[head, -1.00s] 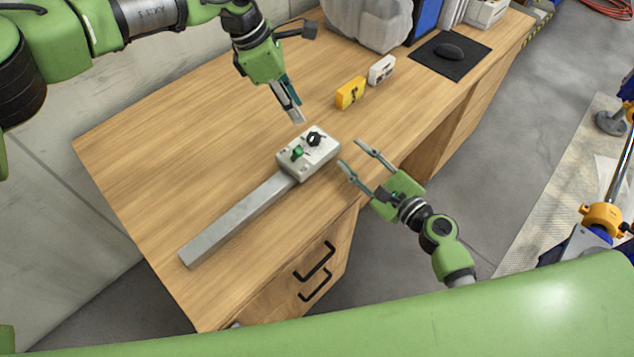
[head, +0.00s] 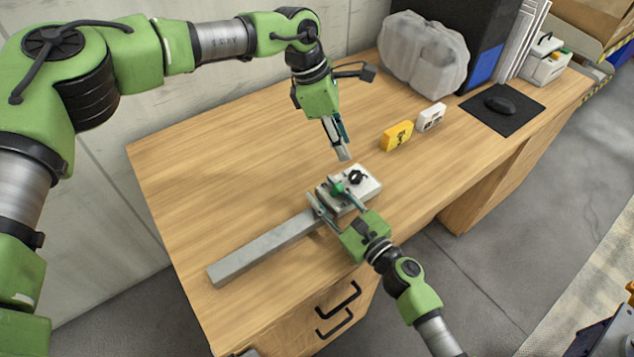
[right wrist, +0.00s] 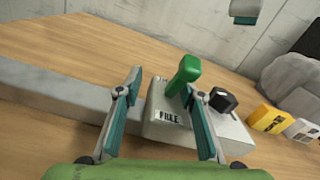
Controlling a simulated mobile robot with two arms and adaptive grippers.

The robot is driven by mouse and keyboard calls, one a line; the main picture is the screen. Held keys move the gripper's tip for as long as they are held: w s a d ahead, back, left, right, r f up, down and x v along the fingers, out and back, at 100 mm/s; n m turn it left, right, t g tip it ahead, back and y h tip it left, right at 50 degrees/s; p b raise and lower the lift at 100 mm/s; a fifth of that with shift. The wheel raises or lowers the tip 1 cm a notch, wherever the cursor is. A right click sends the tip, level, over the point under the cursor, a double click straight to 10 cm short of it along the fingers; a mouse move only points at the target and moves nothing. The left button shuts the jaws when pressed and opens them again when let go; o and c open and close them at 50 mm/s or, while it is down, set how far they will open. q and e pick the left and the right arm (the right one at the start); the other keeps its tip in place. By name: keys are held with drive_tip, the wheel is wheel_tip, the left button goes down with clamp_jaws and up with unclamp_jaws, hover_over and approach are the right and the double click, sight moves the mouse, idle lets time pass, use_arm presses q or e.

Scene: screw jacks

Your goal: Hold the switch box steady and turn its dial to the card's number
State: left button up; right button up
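The pale switch box (head: 370,190) lies on the desk at the end of a long grey bar (head: 262,249). It has a black dial (head: 357,177) and a green lever (head: 338,187); both show in the right wrist view, the dial (right wrist: 222,100) behind the lever (right wrist: 184,74). The yellow card block (head: 397,136) bears a black mark I cannot read. My right gripper (head: 331,200) is open at the lever end, its fingers spread about the box's left part. My left gripper (head: 343,156) hangs empty just behind the box, fingers seen edge-on.
A small white block (head: 431,117) stands beside the yellow one. A wrapped grey bundle (head: 422,52), a black mat with a mouse (head: 499,105) and a white bin (head: 546,62) are at the back right.

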drive_tip(key=shift+x, duration=2.05)
drive_tip(key=shift+c, duration=0.4)
drive_tip(key=shift+s, duration=0.1)
clamp_jaws()
drive_tip(key=shift+f, duration=0.1)
